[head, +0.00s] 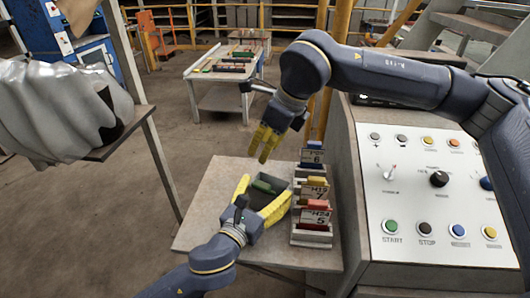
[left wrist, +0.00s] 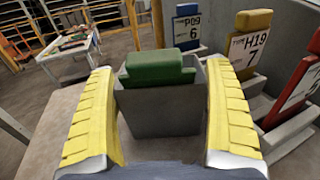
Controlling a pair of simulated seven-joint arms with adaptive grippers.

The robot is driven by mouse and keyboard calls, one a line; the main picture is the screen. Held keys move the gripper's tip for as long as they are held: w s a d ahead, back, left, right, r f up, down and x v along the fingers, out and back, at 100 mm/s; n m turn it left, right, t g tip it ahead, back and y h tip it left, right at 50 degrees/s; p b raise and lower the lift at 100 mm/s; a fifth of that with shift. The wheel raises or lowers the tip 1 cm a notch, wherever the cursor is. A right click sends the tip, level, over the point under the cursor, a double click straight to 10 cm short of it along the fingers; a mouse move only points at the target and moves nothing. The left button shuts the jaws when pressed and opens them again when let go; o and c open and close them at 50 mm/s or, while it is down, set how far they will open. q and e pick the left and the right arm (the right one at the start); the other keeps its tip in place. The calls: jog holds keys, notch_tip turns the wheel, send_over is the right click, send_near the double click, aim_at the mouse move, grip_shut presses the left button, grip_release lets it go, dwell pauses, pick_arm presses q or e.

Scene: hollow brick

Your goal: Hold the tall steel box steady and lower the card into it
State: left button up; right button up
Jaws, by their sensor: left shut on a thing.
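The grey steel box (head: 282,184) stands on a small table. My left gripper (head: 262,200) reaches around it, with one yellow finger on each side, shut on the box. In the left wrist view the box (left wrist: 160,112) sits upright between the fingers (left wrist: 160,125). A card with a green top (head: 263,186) stands in the box; its thick green top (left wrist: 155,68) shows above the rim, and the rest is hidden inside. My right gripper (head: 262,158) hangs above and behind the box, its fingertips a little apart, with nothing seen between them. It is clear of the card.
To the right of the box stand grey holders with blue (head: 313,152), yellow (head: 315,182) and red (head: 317,205) cards. A control panel (head: 440,190) rises close on the right. The small table (head: 205,215) is bare on its left side.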

pick_arm(q)
jog(key=o, duration=1.3)
